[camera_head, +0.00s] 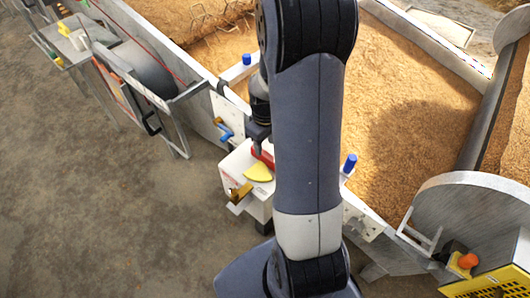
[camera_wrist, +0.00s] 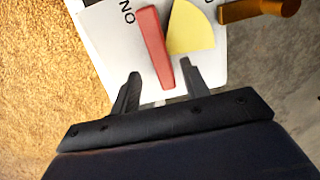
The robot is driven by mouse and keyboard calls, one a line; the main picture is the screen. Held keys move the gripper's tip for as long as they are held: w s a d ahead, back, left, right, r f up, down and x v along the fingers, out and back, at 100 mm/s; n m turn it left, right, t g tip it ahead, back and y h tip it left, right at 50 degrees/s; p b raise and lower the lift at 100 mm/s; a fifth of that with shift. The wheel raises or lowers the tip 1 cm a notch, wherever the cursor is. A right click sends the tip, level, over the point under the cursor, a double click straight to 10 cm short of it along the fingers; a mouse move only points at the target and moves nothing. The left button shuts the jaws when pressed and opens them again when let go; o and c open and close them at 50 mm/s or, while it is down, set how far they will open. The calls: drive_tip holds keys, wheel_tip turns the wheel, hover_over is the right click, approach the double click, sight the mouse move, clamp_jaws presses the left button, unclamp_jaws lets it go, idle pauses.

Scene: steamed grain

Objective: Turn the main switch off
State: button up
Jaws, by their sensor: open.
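The main switch is a red lever (camera_wrist: 153,45) on a white box (camera_wrist: 97,30). It lies along the edge of a yellow sector (camera_wrist: 190,30), on the side where the letters "ON" are printed. In the head view the red lever (camera_head: 262,156) and yellow sector (camera_head: 258,172) show on top of the white box (camera_head: 240,160), partly behind my arm. My gripper (camera_wrist: 160,72) is open, its fingers on either side of the lever's near end. I cannot tell whether either finger touches it. In the head view my gripper (camera_head: 259,142) is partly hidden.
A brass-coloured handle (camera_head: 240,192) sticks out of the box's front and also shows in the wrist view (camera_wrist: 262,9). Blue knobs (camera_head: 349,163) stand along the rim of the grain bed (camera_head: 400,90). A blue valve handle (camera_head: 225,131) is left of the box.

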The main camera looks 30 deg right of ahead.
sight(265, 154)
drive_tip(key=shift+f, duration=2.55)
drive_tip(key=shift+c, duration=0.4)
clamp_jaws()
